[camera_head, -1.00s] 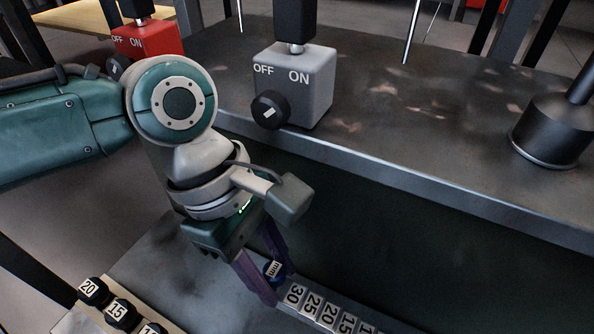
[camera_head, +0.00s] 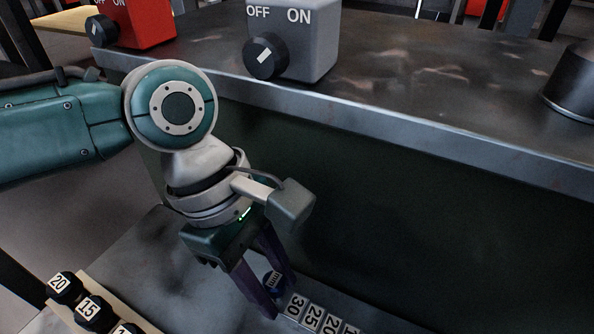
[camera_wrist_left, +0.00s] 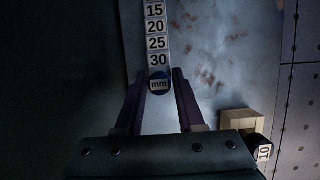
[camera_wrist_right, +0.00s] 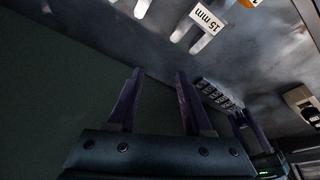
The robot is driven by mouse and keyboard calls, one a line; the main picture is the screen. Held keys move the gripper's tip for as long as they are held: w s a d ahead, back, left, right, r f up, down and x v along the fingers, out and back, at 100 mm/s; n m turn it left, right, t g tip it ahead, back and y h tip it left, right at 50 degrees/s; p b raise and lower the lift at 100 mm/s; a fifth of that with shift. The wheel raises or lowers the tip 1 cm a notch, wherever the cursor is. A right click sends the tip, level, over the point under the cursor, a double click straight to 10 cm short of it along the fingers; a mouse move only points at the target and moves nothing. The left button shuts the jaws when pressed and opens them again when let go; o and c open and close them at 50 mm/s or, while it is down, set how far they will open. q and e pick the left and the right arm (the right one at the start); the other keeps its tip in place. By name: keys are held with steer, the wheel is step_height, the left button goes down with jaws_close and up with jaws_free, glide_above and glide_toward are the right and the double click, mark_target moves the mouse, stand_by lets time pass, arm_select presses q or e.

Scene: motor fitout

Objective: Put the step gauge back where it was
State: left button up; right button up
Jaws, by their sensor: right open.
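The step gauge (camera_head: 313,319) is a long pale bar with a row of number labels and a round blue "mm" end (camera_head: 273,283). In the head view it lies low in the centre, its far part cut off by the bottom edge. My left gripper (camera_head: 277,291) points down with its purple fingers on either side of the "mm" end. The left wrist view shows the "mm" end (camera_wrist_left: 159,83) between the fingertips, with the bar (camera_wrist_left: 157,42) running away. I cannot tell whether both fingers press on it. My right gripper (camera_wrist_right: 160,73) is open and empty.
A grey OFF/ON box (camera_head: 290,42) and a red one (camera_head: 135,22) stand on the raised bench (camera_head: 400,75). Numbered black knobs (camera_head: 90,311) line a pale block at lower left. A label marked 15 mm (camera_wrist_right: 206,20) shows in the right wrist view.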

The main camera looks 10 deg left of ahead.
arm_select(q)
steer(key=o, duration=0.5)
steer(key=shift+c, duration=0.2)
steer(key=shift+r, duration=0.35)
steer(key=p+v, duration=0.9)
steer(key=v, duration=0.3)
steer(key=s+d+m+t, duration=0.35)
steer(key=s+m, duration=0.45)
steer(key=m, duration=0.3)
steer(key=s+a+r+m+t+y, duration=0.1)
steer(key=s+a+m, duration=0.4)
steer(key=a, duration=0.6)
steer(key=r+y, duration=0.1)
steer(key=y, duration=0.1)
steer(key=shift+s+a+r+y, duration=0.2)
steer(key=shift+s+a+y, duration=0.1)
steer(key=shift+s+a, duration=0.1)
